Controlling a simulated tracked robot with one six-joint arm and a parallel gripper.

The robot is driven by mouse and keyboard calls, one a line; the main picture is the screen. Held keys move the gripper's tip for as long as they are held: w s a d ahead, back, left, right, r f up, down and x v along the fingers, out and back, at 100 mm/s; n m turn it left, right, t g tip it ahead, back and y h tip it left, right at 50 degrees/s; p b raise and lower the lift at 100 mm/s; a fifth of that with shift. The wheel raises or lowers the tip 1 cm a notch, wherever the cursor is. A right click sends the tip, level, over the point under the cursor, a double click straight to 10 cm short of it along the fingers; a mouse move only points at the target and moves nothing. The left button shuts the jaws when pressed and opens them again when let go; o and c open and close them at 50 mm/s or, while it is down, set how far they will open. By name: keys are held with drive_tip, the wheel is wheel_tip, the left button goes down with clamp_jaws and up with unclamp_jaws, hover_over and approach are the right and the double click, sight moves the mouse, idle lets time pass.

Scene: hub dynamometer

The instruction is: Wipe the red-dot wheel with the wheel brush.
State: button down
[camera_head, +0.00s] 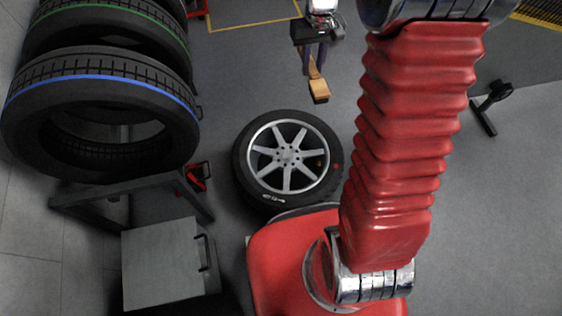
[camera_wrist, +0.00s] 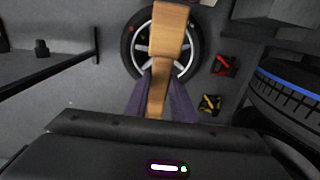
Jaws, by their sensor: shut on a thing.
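The red-dot wheel (camera_head: 307,149) lies flat on the floor, a black tire on a silver spoked rim, with a red dot on the right side of its sidewall. It also shows at the top of the wrist view (camera_wrist: 131,57), partly hidden by the brush. The wheel brush (camera_head: 319,90) has a tan wooden body, seen large in the wrist view (camera_wrist: 168,35); its bristles are not visible. My gripper (camera_head: 314,64) is shut on the brush, its purple fingers either side of it. In the head view the brush appears beyond the wheel, apparently above the floor and apart from the wheel.
Tires with a blue stripe (camera_head: 95,90) and a green stripe (camera_head: 110,18) stand on a rack at left. A grey cabinet (camera_head: 160,262) is below. A red stand (camera_head: 197,176) sits near the wheel's left. A dark stand (camera_head: 484,118) is at right. Floor beyond the wheel is clear.

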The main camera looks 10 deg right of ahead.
drive_tip(key=w+a+f+n, duration=0.1)
drive_tip(key=w+f+n, duration=0.25)
drive_tip(key=f, duration=0.65)
drive_tip(key=w+a+f+n, duration=0.2)
drive_tip(key=f+n, duration=0.2)
drive_tip(key=f, duration=0.6)
drive_tip(key=w+a+f+n, duration=0.15)
drive_tip(key=f+n, duration=0.25)
drive_tip(key=f, duration=0.6)
drive_tip(key=s+a+f+n, duration=0.1)
drive_tip(key=s+f+n, duration=0.1)
drive_tip(key=f, duration=0.7)
drive_tip(key=s+a+f+n, duration=0.1)
drive_tip(key=s+f+n, duration=0.2)
drive_tip(key=f, duration=0.7)
drive_tip(key=s+a+f+n, duration=0.1)
drive_tip(key=s+f+n, duration=0.1)
drive_tip(key=f+n, duration=0.4)
wheel_tip(320, 180, down, 4)
drive_tip(key=shift+s+a+f, duration=0.15)
drive_tip(key=shift+s+a, duration=0.05)
drive_tip(key=shift+a, duration=0.1)
